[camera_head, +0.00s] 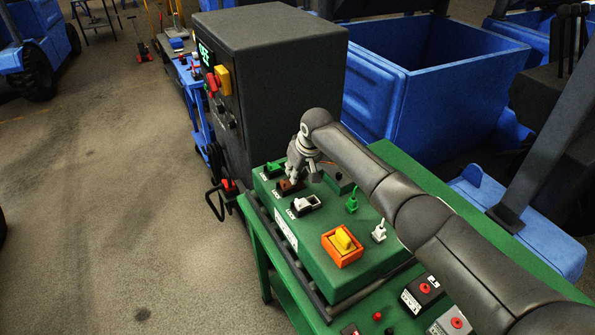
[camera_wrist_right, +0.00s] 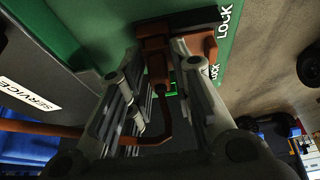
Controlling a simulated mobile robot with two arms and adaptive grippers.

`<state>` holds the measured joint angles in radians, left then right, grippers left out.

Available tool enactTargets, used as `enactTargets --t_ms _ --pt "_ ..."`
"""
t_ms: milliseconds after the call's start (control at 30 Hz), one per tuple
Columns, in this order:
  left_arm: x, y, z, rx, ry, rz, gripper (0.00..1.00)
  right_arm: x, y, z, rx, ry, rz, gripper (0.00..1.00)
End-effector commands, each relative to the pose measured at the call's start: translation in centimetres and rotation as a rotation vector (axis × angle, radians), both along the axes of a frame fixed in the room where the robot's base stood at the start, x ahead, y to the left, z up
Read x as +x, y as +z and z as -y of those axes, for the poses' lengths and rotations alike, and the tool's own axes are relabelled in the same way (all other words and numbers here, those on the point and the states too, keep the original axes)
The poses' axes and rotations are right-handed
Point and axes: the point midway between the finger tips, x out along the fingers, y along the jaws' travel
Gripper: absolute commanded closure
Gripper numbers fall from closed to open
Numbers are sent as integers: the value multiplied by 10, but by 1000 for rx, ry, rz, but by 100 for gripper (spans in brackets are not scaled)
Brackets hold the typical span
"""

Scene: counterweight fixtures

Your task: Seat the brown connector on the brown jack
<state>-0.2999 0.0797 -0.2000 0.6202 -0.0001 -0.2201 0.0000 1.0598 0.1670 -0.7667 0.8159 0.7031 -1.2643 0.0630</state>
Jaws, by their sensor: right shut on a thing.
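My right gripper (camera_head: 293,177) points down over the brown jack (camera_head: 285,189) on the green panel box. In the right wrist view its fingers (camera_wrist_right: 152,62) are shut on the brown connector (camera_wrist_right: 154,45), whose brown cable (camera_wrist_right: 160,100) bends away below it. The connector is right up against the brown jack (camera_wrist_right: 200,45), beside the LOCK label. I cannot tell whether it is fully seated. The gripper mostly hides the connector in the head view. My left gripper is not in view.
A white jack (camera_head: 304,205) and a green jack (camera_head: 272,169) flank the brown one. Green (camera_head: 352,201) and white (camera_head: 379,232) plugs stand on the panel, near an orange-yellow switch (camera_head: 342,245). A tall dark cabinet (camera_head: 280,85) rises behind.

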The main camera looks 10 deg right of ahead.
Motion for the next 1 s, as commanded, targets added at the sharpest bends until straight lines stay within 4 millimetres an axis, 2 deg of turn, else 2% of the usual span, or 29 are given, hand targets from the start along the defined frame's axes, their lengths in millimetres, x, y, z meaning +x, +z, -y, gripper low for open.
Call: enactTargets --t_ms 33,267,300,467,833,1000 --pt "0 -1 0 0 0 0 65 -2 -6 1 -4 -1 -9 87" --pt "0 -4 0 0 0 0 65 -3 -12 2 -4 -1 -10 87" --pt "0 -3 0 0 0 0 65 -3 -12 2 -5 -2 -11 75" --pt "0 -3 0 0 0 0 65 -3 -13 2 -5 -1 -13 54" --pt "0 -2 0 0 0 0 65 -2 -9 2 -4 -2 -8 53" --pt "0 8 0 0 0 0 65 -1 2 1 -2 -1 -5 53"
